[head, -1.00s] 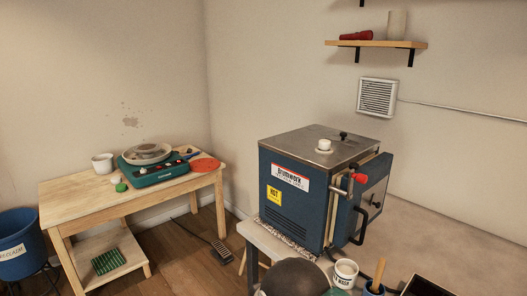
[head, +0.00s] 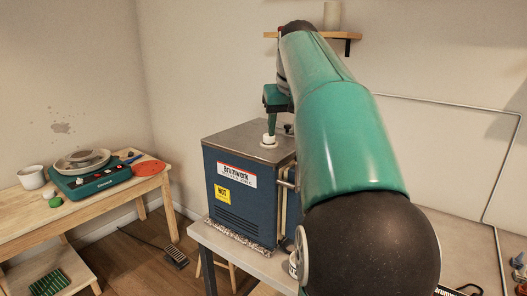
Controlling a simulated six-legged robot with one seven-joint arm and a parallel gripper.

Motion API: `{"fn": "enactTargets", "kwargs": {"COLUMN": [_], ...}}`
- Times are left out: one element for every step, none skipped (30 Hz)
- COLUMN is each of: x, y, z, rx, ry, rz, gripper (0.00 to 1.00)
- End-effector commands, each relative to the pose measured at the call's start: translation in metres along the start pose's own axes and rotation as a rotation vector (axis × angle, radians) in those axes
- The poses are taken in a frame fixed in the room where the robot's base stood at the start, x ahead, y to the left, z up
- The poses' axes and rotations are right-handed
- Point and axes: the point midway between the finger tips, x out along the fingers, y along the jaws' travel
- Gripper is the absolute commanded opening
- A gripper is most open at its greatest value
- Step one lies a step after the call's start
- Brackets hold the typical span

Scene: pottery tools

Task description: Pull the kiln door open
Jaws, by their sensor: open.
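The kiln (head: 250,205) is a blue box with a grey metal lid, standing on a table in the middle of the head view. Its door is on the right side and is almost wholly hidden behind my green arm, so I cannot tell how it stands now. A white plug (head: 269,140) sits on the kiln's lid. My gripper (head: 271,125) points down and appears over the lid close to this plug in the picture; whether it touches I cannot tell. It is open, with nothing seen in it.
A wooden table (head: 98,208) at the left holds a green pottery wheel (head: 90,180) and a white cup (head: 32,177). A foot pedal (head: 175,256) lies on the floor. A wall shelf (head: 352,36) is behind my arm. Small tools lie at the far right.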

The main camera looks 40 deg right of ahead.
Motion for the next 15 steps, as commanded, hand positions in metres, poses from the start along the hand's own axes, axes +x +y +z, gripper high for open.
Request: {"fn": "enactTargets", "kwargs": {"x": [0.0,-0.001,-0.002,-0.003,-0.003,-0.004,-0.005,-0.004,-0.003,-0.002,0.0,0.004,0.007,0.011,0.018], "y": [0.025,0.036,0.049,0.057,0.063,0.069,0.072,0.074,0.075,0.076,0.076,0.075,0.075,0.075,0.075], "z": [-0.01,-0.013,-0.017,-0.018,-0.02,-0.021,-0.022,-0.022,-0.022,-0.021,-0.021,-0.021,-0.021,-0.02,-0.02], "rx": [0.028,0.039,0.051,0.058,0.063,0.068,0.07,0.072,0.073,0.074,0.073,0.073,0.073,0.073,0.073], "ry": [-0.003,-0.004,-0.006,-0.006,-0.006,-0.007,-0.007,-0.008,-0.009,-0.009,-0.008,-0.008,-0.009,-0.01,-0.009], "rz": [0.005,0.007,0.009,0.01,0.011,0.012,0.012,0.012,0.012,0.012,0.012,0.012,0.012,0.012,0.012], "gripper": [0.48,0.48,0.48,0.48,0.48,0.48,0.48,0.48,0.48,0.48,0.48,0.48,0.48,0.48,0.48]}}
